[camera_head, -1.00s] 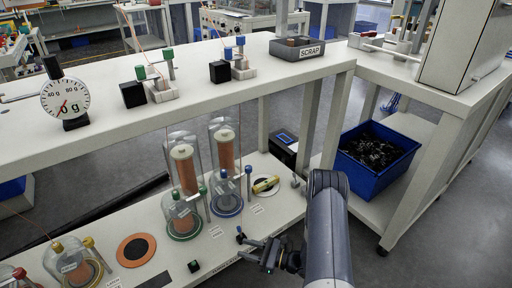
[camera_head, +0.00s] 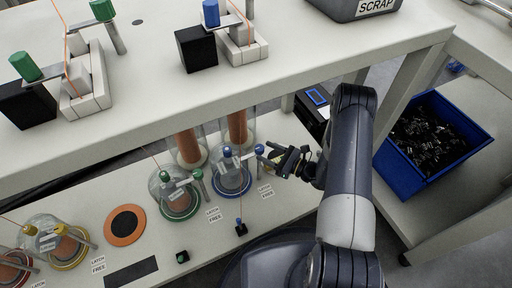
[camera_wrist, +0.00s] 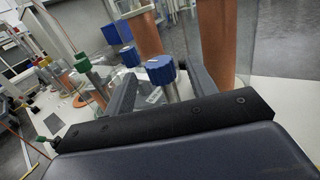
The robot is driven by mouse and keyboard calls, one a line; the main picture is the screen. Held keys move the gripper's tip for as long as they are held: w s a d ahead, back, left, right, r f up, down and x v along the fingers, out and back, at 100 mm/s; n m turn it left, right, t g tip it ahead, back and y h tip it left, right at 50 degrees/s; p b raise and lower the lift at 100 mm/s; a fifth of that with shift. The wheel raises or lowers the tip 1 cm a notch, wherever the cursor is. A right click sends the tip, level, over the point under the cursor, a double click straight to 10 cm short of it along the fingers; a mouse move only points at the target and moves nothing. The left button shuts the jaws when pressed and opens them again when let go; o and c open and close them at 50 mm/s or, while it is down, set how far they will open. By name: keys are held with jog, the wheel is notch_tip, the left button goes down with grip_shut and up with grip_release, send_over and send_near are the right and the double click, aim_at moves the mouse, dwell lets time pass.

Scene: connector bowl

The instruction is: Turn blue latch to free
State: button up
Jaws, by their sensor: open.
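The blue-ringed glass dome (camera_head: 232,178) stands on the lower bench. A bar joins its blue top knob to a blue-capped latch post (camera_head: 259,150) at its right. LATCH and FREE labels (camera_head: 266,191) lie beside it. My gripper (camera_head: 274,162) is close to the right of the blue-capped post. In the wrist view, my gripper (camera_wrist: 160,93) is open, with a finger on each side of the blue-capped post (camera_wrist: 160,70). Whether the fingers touch the post, I cannot tell.
The green-ringed dome (camera_head: 178,195) stands just left of the blue one. The upper shelf (camera_head: 150,95) overhangs behind, carrying green- and blue-capped fixtures. A blue bin (camera_head: 410,178) of dark parts is at the right.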

aim_at(256, 146)
jog(key=shift+b+x, duration=0.45)
jog(key=shift+x, duration=2.25)
jog(key=shift+c, duration=0.2)
jog(key=shift+s, duration=0.1)
grip_shut()
